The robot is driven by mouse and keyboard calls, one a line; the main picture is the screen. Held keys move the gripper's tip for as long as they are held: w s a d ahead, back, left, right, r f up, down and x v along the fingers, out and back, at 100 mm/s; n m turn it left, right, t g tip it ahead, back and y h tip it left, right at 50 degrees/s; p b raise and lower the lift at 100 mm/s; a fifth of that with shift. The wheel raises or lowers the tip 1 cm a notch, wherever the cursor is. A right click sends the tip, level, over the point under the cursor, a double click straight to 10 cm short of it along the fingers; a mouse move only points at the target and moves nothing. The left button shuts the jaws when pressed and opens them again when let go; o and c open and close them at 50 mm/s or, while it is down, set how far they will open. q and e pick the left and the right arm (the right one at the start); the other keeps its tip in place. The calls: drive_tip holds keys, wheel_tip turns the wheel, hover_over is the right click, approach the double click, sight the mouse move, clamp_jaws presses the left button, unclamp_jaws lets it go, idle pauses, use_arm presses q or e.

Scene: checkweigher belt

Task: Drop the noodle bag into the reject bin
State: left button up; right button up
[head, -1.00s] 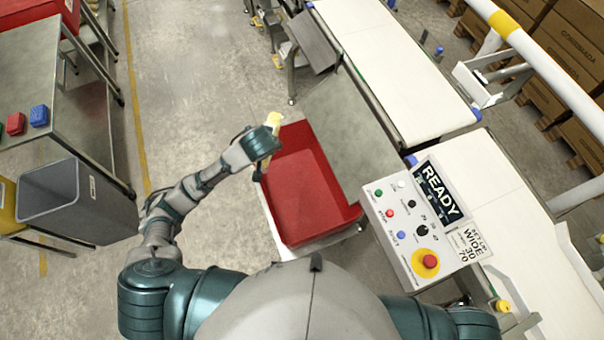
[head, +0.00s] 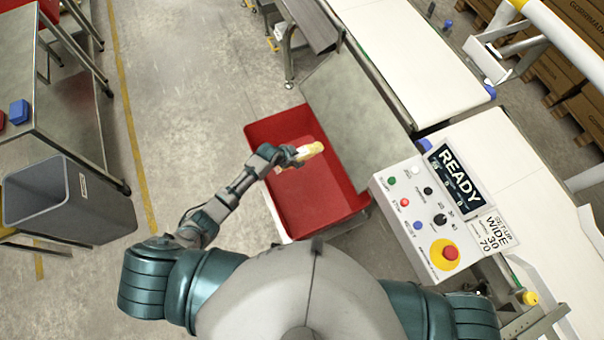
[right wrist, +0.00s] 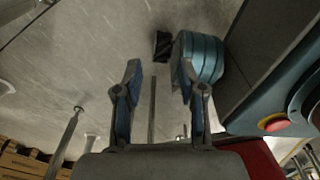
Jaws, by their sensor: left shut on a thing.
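The noodle bag (head: 309,150) is small and pale yellow. My left gripper (head: 297,156) is shut on it and holds it over the red reject bin (head: 312,218), inside the bin's outline in the head view. The height of the bag above the floor is hard to tell. My right gripper (right wrist: 158,95) shows in the right wrist view with its two fingers apart and nothing between them. It is hidden in the head view.
A sloping grey metal plate (head: 350,115) stands right of the bin, beside the white belt (head: 420,60). A control panel (head: 430,215) reading READY is at the right front. A grey waste bin (head: 75,200) and a steel table (head: 60,110) are on the left.

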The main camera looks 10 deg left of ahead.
use_arm(q)
drive_tip(key=shift+a+f+b, duration=0.15)
drive_tip(key=shift+f+b, duration=0.3)
drive_tip(key=shift+f, duration=0.25)
drive_tip(key=d+f+b, duration=0.2)
drive_tip(key=shift+d+f+b, duration=0.15)
drive_tip(key=shift+d+b, duration=0.1)
drive_tip(key=shift+b, duration=0.1)
drive_tip(key=shift+a+f+b, duration=0.45)
drive_tip(key=shift+f+b, duration=0.15)
drive_tip(key=shift+f, duration=0.05)
drive_tip(key=o, duration=1.6)
drive_tip(key=shift+d, duration=0.3)
drive_tip(key=v, duration=0.8)
drive_tip(key=shift+s+a+r, duration=0.2)
drive_tip(key=shift+a+r, duration=0.05)
drive_tip(key=shift+a, duration=0.15)
drive_tip(key=v, duration=0.3)
drive_tip(key=shift+a, duration=0.6)
use_arm(e)
drive_tip(key=w+a+r, duration=0.1)
drive_tip(key=w+r, duration=0.5)
drive_tip(key=w, duration=0.5)
drive_tip(key=shift+w+a+t, duration=0.2)
drive_tip(key=shift+w+t, duration=0.2)
